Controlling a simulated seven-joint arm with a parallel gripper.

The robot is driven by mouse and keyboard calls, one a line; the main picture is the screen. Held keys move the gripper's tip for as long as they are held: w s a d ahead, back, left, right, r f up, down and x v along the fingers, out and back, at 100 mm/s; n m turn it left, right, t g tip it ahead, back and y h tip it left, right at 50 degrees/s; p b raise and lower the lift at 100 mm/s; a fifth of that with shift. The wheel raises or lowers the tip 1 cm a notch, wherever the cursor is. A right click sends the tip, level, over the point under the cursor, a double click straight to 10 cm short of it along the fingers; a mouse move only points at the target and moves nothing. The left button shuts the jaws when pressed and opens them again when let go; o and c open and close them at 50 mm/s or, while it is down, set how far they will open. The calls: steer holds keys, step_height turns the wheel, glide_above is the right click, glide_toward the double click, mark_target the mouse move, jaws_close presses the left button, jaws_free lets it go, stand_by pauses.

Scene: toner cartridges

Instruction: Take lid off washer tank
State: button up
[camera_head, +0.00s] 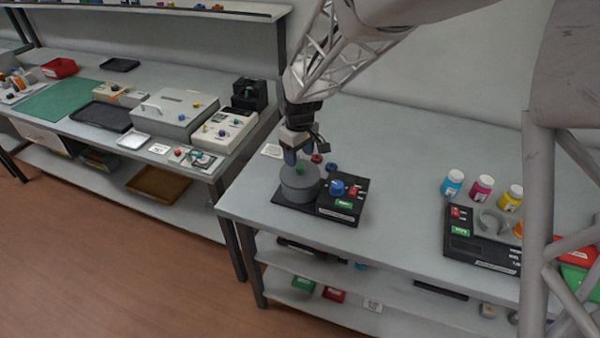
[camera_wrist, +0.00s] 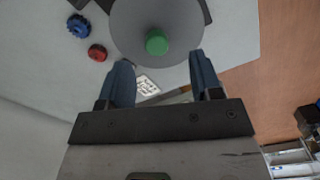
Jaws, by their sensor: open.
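The washer tank (camera_head: 300,192) is a grey cylinder on a black base at the left end of the near bench. The lid appears to sit on the tank. My gripper (camera_head: 297,158) is above the tank, pointing down. In the wrist view its blue fingers (camera_wrist: 160,78) are spread apart and empty, with the green knob ahead of the gap between them. The knob appears apart from both fingers.
A red knob (camera_wrist: 97,53) and a blue knob (camera_wrist: 78,26) lie beside the tank. A control panel with a blue knob (camera_head: 337,187) adjoins it. Several coloured bottles (camera_head: 482,188) stand farther right. The bench between is clear.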

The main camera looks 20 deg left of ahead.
mark_target(300, 166)
steer(key=shift+f, duration=0.15)
steer(key=shift+w+f, duration=0.2)
steer(key=shift+f, duration=2.25)
steer(key=c, duration=1)
steer(key=shift+r, duration=0.1)
steer(key=shift+r, duration=0.8)
step_height(300, 166, up, 2)
steer(key=shift+s+d, duration=0.1)
steer(key=s+d, duration=0.3)
steer(key=s, duration=0.1)
steer(key=s+d, duration=0.3)
steer(key=s, duration=0.1)
steer(key=s+d+r, duration=0.1)
steer(key=s+d, duration=0.2)
steer(key=s, duration=0.1)
steer(key=shift+s+d+r, duration=0.1)
steer(key=shift+s+d, duration=0.05)
steer(key=shift+s, duration=0.2)
